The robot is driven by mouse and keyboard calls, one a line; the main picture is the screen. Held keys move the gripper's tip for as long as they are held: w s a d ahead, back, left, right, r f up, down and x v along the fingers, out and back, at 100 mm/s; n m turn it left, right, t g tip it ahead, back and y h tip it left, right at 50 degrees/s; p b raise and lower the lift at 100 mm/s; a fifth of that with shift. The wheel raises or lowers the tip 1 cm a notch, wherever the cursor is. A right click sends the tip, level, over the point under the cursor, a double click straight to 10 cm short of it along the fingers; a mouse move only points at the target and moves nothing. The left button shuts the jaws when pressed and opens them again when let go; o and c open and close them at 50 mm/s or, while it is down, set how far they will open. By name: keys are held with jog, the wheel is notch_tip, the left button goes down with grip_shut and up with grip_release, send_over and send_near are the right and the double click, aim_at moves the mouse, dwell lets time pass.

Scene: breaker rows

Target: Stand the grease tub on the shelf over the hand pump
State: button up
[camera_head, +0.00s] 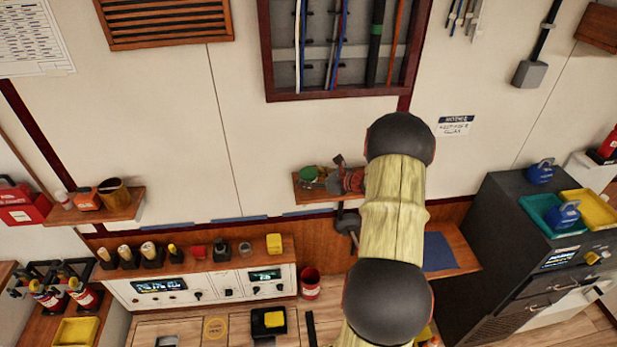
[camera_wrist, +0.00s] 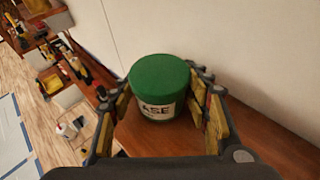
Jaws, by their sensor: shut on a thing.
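The grease tub (camera_wrist: 158,95) has a green lid and a pale label with the letters "ASE" showing. My gripper (camera_wrist: 160,88) is shut on it, with a finger on each side. The tub is upright, at or just above the wooden shelf (camera_wrist: 255,140); I cannot tell whether its base touches. In the head view the tub's green lid (camera_head: 308,173) and my gripper (camera_head: 325,179) are over the small wall shelf (camera_head: 308,194). A dark metal fitting (camera_head: 348,222), seemingly the hand pump, is below that shelf, partly hidden by my arm.
A long ledge (camera_head: 190,258) with several small items runs above a control panel. A dark cabinet (camera_head: 500,230) with trays stands at the right. The wall is close behind the shelf.

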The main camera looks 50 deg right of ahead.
jog(key=shift+f, duration=0.2)
jog(key=shift+f, duration=0.2)
jog(key=o, duration=1.4)
jog(key=shift+r, duration=0.1)
